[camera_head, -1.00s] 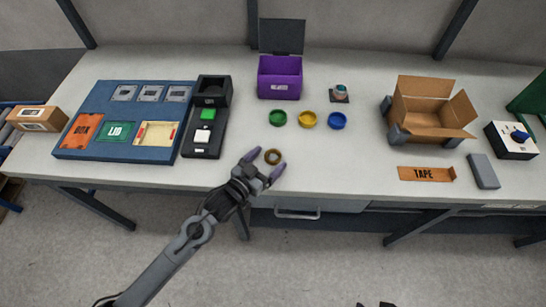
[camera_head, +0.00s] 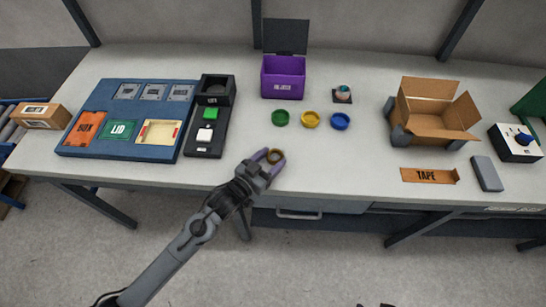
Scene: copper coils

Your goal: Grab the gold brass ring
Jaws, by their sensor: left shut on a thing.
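The gold brass ring (camera_head: 275,155) is small and brownish-gold. It is near the front edge of the table, between the purple fingertips of my left gripper (camera_head: 269,158). My left gripper is shut on the ring, with its arm coming in from the lower left. The fingers cover part of the ring's sides. I cannot tell whether the ring touches the tabletop. My right gripper is not clearly seen; only small dark parts show at the bottom edge.
Green (camera_head: 280,118), yellow (camera_head: 310,119) and blue (camera_head: 340,121) round dishes lie behind the ring. A purple bin (camera_head: 283,78) stands further back. A black device (camera_head: 205,140) and blue tray (camera_head: 70,150) are left.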

